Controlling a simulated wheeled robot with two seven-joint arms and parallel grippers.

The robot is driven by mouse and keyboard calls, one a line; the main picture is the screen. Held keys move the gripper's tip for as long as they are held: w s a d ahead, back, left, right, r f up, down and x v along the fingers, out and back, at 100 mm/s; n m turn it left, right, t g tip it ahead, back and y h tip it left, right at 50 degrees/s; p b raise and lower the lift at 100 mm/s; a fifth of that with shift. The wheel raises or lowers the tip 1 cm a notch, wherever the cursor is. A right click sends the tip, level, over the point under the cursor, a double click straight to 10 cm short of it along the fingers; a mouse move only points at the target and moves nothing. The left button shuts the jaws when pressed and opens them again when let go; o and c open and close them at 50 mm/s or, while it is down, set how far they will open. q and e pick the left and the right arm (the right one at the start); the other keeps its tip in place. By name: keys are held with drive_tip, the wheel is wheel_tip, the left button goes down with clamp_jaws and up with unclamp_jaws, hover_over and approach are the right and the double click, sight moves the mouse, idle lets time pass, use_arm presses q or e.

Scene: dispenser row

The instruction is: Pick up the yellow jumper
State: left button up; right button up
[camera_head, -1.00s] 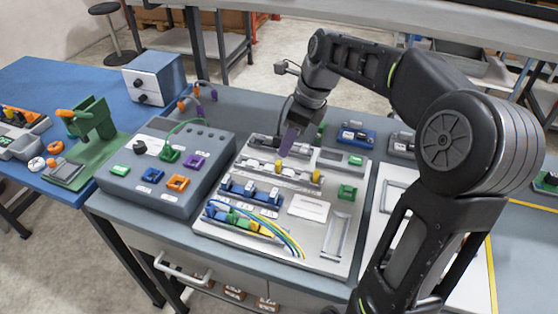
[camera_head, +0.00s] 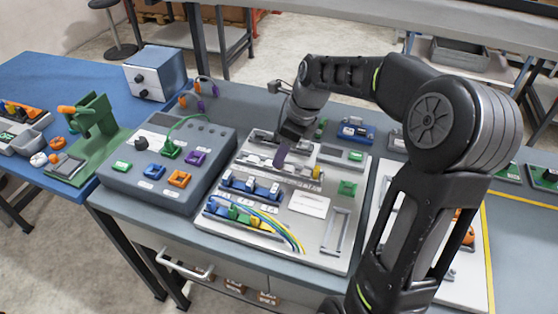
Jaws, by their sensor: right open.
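My right gripper (camera_head: 281,158) reaches down over the upper rail of the light grey terminal board (camera_head: 275,240); its purple fingertip is low, close to the rail parts. It is open; the gap between its fingers is hard to make out from here. A small yellow piece (camera_head: 316,172) stands at the right end of that rail, to the right of the gripper. Another yellow piece on the rail, seen earlier, is now hidden behind the gripper. I cannot tell which is the jumper. My left gripper is not in view.
A grey control box (camera_head: 165,165) with coloured connectors stands left of the board. Blue terminal blocks (camera_head: 250,187) and curved coloured wires (camera_head: 275,228) lie in front of the gripper. A blue device (camera_head: 355,132) stands behind the board, and a green press (camera_head: 95,130) at far left.

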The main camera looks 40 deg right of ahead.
drive_tip(key=shift+x, duration=1.05)
drive_tip(key=shift+c, duration=0.5)
clamp_jaws()
